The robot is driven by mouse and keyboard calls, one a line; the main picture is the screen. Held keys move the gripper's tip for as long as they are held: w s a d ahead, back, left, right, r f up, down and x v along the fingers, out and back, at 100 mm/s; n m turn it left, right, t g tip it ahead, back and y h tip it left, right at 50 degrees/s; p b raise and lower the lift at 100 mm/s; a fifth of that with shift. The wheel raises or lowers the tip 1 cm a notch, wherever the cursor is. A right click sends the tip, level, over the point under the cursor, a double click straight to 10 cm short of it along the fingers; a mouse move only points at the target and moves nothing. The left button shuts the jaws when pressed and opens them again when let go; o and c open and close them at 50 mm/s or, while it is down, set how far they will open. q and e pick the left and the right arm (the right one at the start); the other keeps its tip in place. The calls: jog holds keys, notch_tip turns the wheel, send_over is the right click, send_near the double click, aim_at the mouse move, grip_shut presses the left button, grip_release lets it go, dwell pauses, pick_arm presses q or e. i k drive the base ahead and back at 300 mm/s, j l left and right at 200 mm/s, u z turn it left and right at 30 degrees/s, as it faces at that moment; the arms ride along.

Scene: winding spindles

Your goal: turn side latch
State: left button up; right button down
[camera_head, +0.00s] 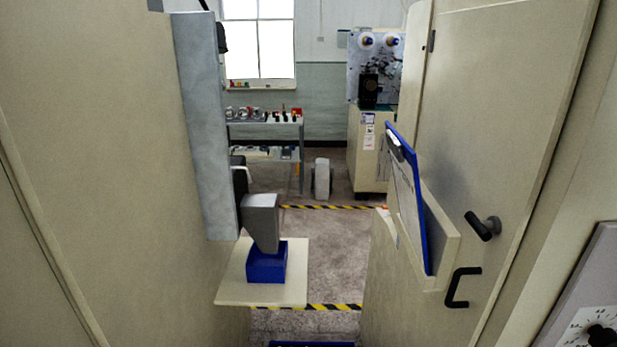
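A black latch handle (483,226) sits on a light metal boss on the beige panel (510,80) at the right. Its bar slants, with the lower right end nearer the boss. Which way the latch is turned, locked or free, I cannot tell. Below it is a black U-shaped pull handle (455,288) fixed to the same panel. Neither of my grippers shows in the head view, and nothing is seen touching the latch.
A holder (445,262) with a blue clipboard (421,215) juts out left of the latch. A shelf (232,287) with a blue box (266,266) stands left. Beige walls flank a floor gap. A dial panel (585,300) is at lower right.

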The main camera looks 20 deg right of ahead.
aim_at(485, 229)
jog(key=z, duration=1.5)
jog(key=i+j+u, duration=0.5)
jog(key=i+l, duration=0.1)
